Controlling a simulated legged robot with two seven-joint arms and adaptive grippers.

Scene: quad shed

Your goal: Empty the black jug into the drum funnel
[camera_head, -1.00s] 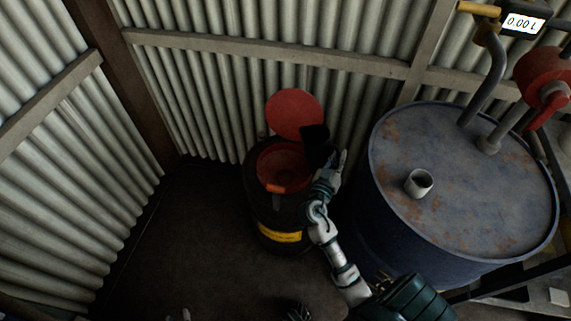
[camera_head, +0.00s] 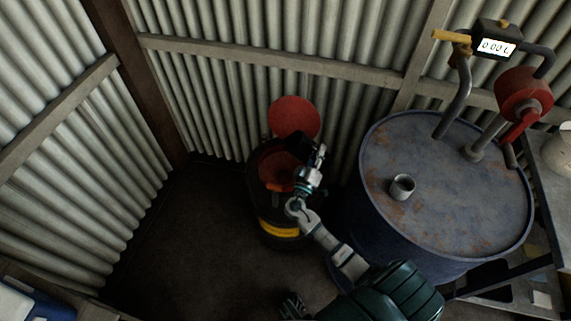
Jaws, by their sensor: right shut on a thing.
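The black jug (camera_head: 298,144) is small and dark in the head view, held over the right side of the red drum funnel (camera_head: 274,168). It looks tilted toward the funnel, but its mouth and any liquid are too dark to see. The funnel sits in the top of a black drum (camera_head: 262,208) with a yellow band, its round red lid (camera_head: 295,118) raised behind. My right gripper (camera_head: 319,160) is shut on the jug, at its right side. Part of my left gripper (camera_head: 293,306) shows at the bottom edge; its jaws cannot be made out.
A bench (camera_head: 545,210) is at the far right. Corrugated walls close in behind and left. The dark floor (camera_head: 190,240) is clear.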

